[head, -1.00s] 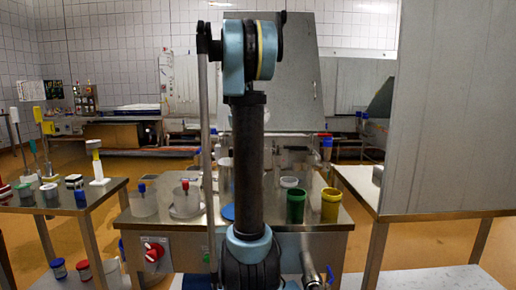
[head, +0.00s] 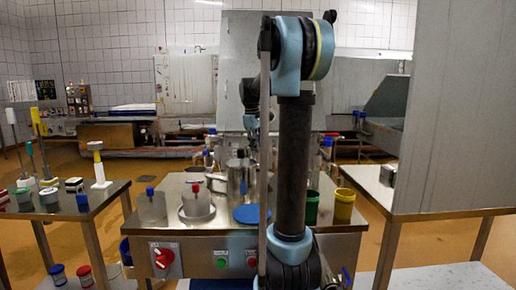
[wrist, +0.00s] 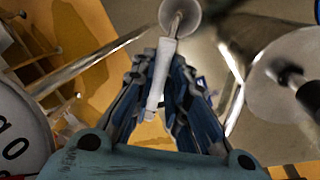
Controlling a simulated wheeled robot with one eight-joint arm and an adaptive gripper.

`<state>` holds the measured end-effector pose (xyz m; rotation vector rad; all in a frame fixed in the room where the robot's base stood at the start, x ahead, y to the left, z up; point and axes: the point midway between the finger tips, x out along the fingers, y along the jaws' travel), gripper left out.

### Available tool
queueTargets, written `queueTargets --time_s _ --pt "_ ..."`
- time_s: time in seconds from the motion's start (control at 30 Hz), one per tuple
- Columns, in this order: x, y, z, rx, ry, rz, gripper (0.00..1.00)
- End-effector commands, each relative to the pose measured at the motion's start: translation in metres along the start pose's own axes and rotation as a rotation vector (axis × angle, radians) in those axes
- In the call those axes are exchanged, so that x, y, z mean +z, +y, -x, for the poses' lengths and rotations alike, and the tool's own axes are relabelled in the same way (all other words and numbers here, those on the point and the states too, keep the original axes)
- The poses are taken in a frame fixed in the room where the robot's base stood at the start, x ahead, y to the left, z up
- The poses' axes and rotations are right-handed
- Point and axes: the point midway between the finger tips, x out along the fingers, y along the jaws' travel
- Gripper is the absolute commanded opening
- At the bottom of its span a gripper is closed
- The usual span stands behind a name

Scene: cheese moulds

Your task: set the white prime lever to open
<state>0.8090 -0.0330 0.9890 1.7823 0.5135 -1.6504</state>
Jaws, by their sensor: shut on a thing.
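The white lever (wrist: 160,75) is a slim white handle on a thin metal stem, which runs to a round metal piece (wrist: 180,14) at the top of the wrist view. My gripper (wrist: 158,88) has its two dark fingers shut around the handle, one on each side. The handle's lower end shows between the fingers. In the head view my arm hides the gripper, and I cannot make out the lever there.
A steel table (head: 190,234) carries a metal jug (head: 240,180), clear moulds with blue and red tops, a blue disc (head: 250,214) and a yellow cup (head: 344,205). A red rotary switch (head: 163,258) is on its front. A side table (head: 75,204) stands left, a tall panel (head: 455,120) right.

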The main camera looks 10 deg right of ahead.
Motion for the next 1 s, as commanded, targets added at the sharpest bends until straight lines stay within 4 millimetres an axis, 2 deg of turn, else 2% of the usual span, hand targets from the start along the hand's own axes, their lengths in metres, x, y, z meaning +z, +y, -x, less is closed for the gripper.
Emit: queueTargets --time_s 0.33,0.37,0.4,0.43,0.47,0.83,1.0 --pt "-0.003 0.001 0.001 0.005 0.005 0.001 0.0" --pt "-0.003 0.001 0.001 0.005 0.005 0.001 0.17" --pt "-0.002 0.001 0.001 0.005 0.004 0.001 0.26" --pt "-0.002 0.001 0.001 0.005 0.004 0.001 0.33" --pt "-0.002 0.001 0.001 0.004 0.004 0.001 0.35" --pt "-0.001 -0.001 0.003 0.002 0.002 0.002 0.35" --pt "-0.001 -0.001 0.021 0.002 0.002 0.003 0.35"
